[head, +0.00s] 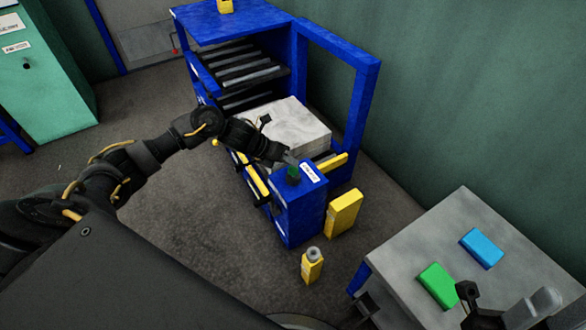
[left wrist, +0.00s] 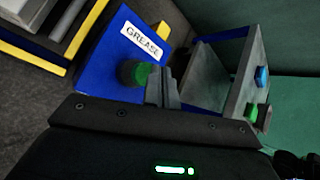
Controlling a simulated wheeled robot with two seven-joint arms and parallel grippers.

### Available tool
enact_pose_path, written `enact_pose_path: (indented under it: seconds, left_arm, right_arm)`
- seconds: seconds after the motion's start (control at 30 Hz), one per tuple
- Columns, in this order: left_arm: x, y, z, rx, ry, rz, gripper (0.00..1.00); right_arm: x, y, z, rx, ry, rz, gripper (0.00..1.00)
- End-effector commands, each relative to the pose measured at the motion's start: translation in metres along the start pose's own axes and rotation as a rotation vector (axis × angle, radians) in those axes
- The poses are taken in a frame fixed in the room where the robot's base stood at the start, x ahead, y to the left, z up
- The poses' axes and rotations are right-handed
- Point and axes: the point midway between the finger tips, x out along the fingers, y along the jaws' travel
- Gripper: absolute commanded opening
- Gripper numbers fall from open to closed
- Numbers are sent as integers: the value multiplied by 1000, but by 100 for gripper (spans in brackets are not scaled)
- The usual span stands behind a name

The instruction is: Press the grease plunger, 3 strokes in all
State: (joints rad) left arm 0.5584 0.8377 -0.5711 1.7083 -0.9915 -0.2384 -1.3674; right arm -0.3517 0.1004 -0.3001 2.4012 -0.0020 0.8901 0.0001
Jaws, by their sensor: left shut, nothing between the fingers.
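The grease plunger is a green round knob (head: 293,173) on top of a blue post (head: 300,212) with a white label. In the left wrist view the knob (left wrist: 134,73) stands near the label reading GREASE (left wrist: 141,41). My left gripper (head: 288,158) is shut and empty, its tips right by the knob. In the left wrist view its closed fingers (left wrist: 163,88) show just right of the knob. I cannot tell whether they touch it. Parts of my right arm show at the bottom right of the head view; its finger state is unclear.
A blue press frame (head: 365,95) with a grey block (head: 290,128) and yellow bars stands behind the post. A yellow box (head: 343,213) and a yellow bottle (head: 312,268) stand on the floor beside it. A grey table (head: 460,225) holds green and blue boxes.

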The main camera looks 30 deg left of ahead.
Motion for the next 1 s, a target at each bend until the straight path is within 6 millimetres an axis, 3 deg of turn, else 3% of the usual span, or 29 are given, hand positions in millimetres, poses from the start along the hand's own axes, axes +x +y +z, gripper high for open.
enact_pose_path:
  seconds: [1.0]
  left_arm:
    - [9,6,-6,0,0,0,0]
  right_arm:
    - [-11,0,3,0,0,0,36]
